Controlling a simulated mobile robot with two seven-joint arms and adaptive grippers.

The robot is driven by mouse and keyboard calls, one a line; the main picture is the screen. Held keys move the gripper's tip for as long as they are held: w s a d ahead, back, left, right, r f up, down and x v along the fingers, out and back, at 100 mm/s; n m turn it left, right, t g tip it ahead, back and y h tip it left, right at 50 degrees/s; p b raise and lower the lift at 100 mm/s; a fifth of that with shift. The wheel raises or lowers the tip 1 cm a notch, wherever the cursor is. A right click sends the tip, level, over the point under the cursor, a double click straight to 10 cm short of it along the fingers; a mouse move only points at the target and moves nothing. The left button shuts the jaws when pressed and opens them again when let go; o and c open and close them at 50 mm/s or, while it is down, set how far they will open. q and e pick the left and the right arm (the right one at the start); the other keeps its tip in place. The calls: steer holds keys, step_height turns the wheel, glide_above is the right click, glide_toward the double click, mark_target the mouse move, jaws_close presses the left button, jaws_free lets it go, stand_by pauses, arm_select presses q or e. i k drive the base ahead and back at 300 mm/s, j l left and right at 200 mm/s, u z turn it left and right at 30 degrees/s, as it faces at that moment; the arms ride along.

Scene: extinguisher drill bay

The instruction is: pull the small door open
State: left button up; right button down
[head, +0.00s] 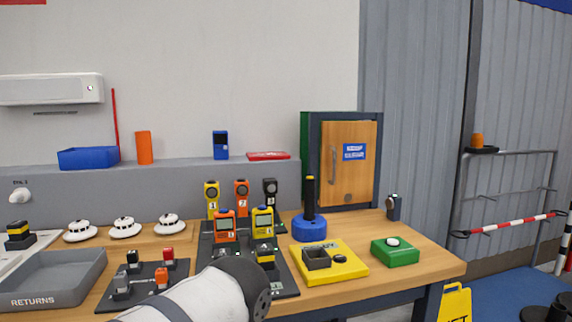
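The small door (362,182) is a wooden panel on the front of a cabinet (306,150) with a green side and dark blue frame. The cabinet stands at the back right of the workbench. The door appears closed in its frame. A grey upright bar handle (334,166) is near its left edge, and a blue label (354,152) is on its upper right. A round fitting sits low on the door. A white link of my arm with a dark end cap shows at the bottom middle. Neither gripper is in view.
On the wooden bench (425,262), a blue round base with a black post (309,228) stands in front of the cabinet's left part. A yellow block (335,270), a green button box (395,252) and a small dark device (393,207) are nearby. Several detectors and a grey returns tray (90,258) fill the left.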

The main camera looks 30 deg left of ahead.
mark_target(348, 148)
steer(key=i+l+u, duration=0.15)
steer(key=l+u, duration=0.2)
steer(key=i+l+u, duration=0.15)
steer(key=u, duration=0.2)
steer(key=l+u, duration=0.35)
steer(key=i+l+u, duration=0.1)
steer(key=l+u, duration=0.25)
steer(key=l, duration=0.1)
